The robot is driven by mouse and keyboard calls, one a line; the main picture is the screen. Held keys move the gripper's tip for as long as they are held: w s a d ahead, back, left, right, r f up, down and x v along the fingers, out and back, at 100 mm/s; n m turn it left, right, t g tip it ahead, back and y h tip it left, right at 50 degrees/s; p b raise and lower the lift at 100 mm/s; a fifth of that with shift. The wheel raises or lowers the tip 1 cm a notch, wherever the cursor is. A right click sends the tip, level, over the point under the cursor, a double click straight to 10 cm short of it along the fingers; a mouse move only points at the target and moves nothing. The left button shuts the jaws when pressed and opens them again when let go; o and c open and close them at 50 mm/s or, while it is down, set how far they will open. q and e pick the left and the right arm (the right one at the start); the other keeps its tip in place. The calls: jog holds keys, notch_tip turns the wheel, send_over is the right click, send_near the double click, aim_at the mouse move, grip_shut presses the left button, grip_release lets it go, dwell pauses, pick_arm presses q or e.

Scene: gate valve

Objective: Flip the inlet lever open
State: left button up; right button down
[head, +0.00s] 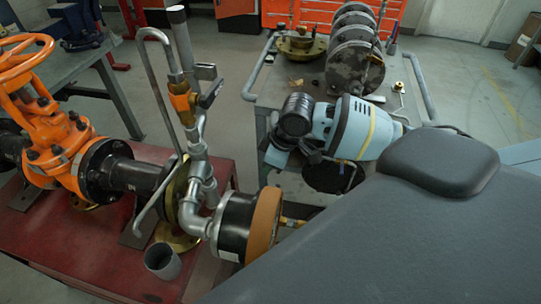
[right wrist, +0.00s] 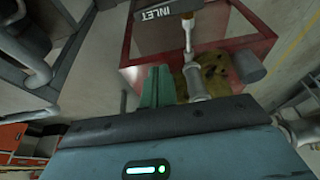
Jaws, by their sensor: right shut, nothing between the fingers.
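In the right wrist view a black part with the white word INLET (right wrist: 165,14) shows at the top. A pale lever-like piece (right wrist: 188,35) stands beside it, above a silver fitting (right wrist: 195,82). My right gripper (right wrist: 152,86) has green fingers, shut and empty. It shows left of the fitting and apart from the lever-like piece. I cannot tell whether that handle is the inlet lever. My left gripper is not in view.
The red bench (head: 110,262) carries an orange handwheel valve (head: 62,140), a black pipe (head: 138,178) and a grey cup (head: 162,262). My grey arm fills the lower right.

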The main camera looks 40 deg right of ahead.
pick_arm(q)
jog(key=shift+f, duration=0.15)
pick_arm(e)
notch_tip(320, 180, down, 9)
jog(key=shift+s+d+f, duration=0.2)
jog(key=shift+s, duration=0.05)
dwell(0.4)
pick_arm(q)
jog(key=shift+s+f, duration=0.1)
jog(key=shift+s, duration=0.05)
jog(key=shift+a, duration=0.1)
pick_arm(e)
jog(key=shift+d, duration=0.1)
